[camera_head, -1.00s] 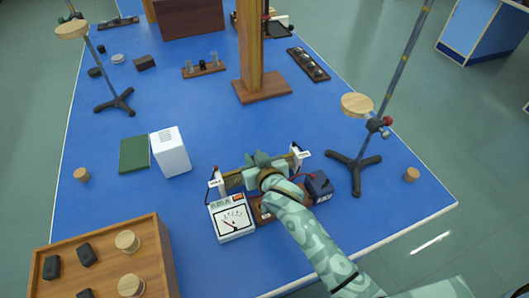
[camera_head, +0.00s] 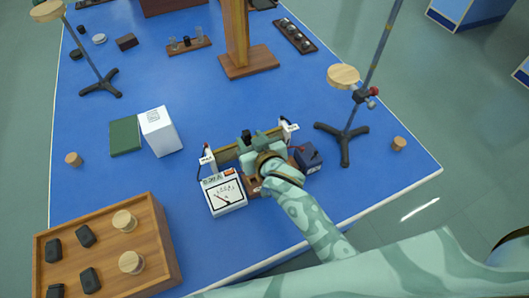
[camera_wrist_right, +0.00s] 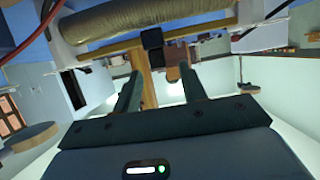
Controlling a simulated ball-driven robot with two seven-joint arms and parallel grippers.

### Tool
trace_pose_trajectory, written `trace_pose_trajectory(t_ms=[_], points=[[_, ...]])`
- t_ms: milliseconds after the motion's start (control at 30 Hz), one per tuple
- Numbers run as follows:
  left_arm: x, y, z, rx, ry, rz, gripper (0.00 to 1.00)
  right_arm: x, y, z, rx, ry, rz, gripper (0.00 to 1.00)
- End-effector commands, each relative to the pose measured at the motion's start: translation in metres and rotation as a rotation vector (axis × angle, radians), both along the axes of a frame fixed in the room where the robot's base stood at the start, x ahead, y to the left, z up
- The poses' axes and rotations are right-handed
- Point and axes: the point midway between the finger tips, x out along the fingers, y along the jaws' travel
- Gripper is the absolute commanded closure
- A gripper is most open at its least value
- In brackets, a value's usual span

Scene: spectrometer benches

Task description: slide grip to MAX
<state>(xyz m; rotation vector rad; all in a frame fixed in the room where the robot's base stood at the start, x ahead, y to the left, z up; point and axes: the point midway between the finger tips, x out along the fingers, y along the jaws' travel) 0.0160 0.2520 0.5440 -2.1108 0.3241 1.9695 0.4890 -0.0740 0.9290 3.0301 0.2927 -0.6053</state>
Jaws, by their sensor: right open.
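The slide rheostat (camera_head: 228,154) stands near the front edge of the blue bench, with a brass-coloured rod between two white end posts. Its coil (camera_wrist_right: 145,20) fills the top of the right wrist view. The black slide grip (camera_wrist_right: 151,38) sits on the rod there; in the head view a black block shows at the gripper. My right gripper (camera_head: 247,143) is over the rheostat's middle. In the wrist view its two fingers (camera_wrist_right: 160,88) are apart, with nothing held between them, and the grip appears beyond their tips. The end labels are too small to read surely. My left gripper is out of view.
A tripod stand (camera_head: 344,135) is further right. A wooden tray (camera_head: 108,204) is at front left. Red wires run near the posts.

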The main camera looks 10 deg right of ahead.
Motion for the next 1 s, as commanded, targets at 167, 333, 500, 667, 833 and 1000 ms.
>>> trace_pose_trajectory(t_ms=[167,333,500,667,833,1000], points=[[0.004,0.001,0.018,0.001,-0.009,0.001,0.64,-0.048,-0.009,0.023,0.001,0.0,0.0,0.58],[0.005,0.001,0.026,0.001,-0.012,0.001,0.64,-0.082,-0.016,0.037,0.001,0.001,0.0,0.58],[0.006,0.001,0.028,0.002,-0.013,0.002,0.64,-0.102,-0.02,0.044,0.001,0.0,0.0,0.58],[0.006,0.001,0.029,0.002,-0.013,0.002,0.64,-0.106,-0.021,0.046,0.001,-0.001,0.0,0.58],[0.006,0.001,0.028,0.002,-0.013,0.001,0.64,-0.106,-0.021,0.045,0.0,-0.001,0.0,0.58],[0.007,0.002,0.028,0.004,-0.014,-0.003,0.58,-0.108,-0.024,0.039,-0.017,0.014,-0.001,0.58]])
